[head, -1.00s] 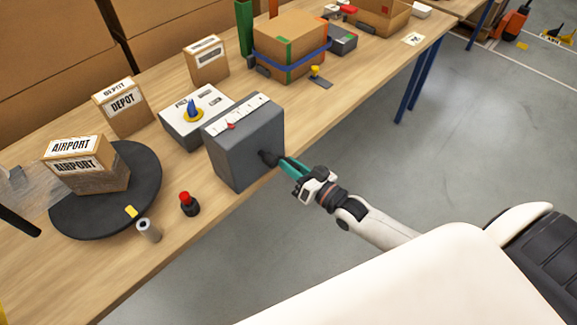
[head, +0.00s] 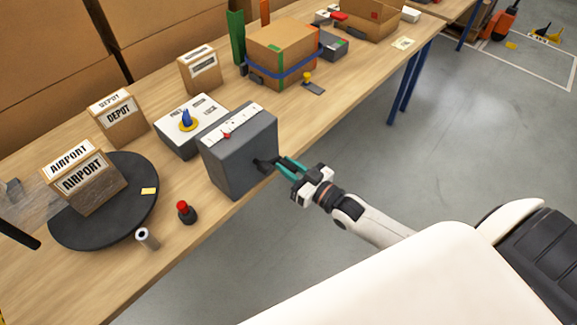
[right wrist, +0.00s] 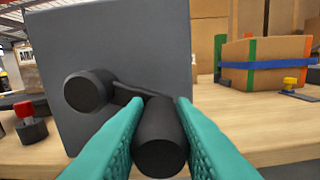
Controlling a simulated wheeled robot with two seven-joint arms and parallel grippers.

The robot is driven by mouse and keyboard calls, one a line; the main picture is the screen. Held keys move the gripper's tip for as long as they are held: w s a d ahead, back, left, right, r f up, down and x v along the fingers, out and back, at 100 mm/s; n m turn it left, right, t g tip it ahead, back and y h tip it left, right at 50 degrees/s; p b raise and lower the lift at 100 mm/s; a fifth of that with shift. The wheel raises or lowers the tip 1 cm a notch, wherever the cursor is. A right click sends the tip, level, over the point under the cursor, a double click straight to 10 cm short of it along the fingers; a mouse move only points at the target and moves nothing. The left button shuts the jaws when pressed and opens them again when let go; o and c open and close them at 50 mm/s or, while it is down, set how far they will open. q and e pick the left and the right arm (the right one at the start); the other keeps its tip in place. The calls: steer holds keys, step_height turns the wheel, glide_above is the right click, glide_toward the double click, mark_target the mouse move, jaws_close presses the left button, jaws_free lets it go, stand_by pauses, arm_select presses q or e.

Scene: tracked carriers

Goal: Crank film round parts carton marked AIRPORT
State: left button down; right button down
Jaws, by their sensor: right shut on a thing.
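The carton marked AIRPORT (head: 96,190) stands on the round black turntable (head: 118,222) at the left, with film around its lower part. Clear film (head: 32,203) stretches from it toward the left edge. The grey crank box (head: 240,155) with a white scale and red pointer stands right of the turntable. Its black crank arm (right wrist: 130,94) runs from the hub (right wrist: 88,92) to the crank handle (right wrist: 160,140). My right gripper (head: 282,167), with teal fingers, is shut on that handle, which sits between both fingers in the right wrist view. My left gripper is not in view.
A DEPOT carton (head: 120,122) and a white box with a blue knob (head: 187,122) stand behind. A red-topped button (head: 185,210) and a small roll (head: 147,238) lie near the front edge. A blue-strapped carton (head: 282,55) stands farther right. The floor beside the table is clear.

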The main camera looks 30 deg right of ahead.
steer(key=c, duration=1.2)
jaws_free()
steer(key=shift+s+d, duration=0.15)
steer(key=shift+s, duration=0.15)
steer(key=b+v, duration=0.2)
steer(key=v, duration=0.9)
steer(key=shift+s, duration=0.2)
steer(key=shift+w+d+r, duration=0.1)
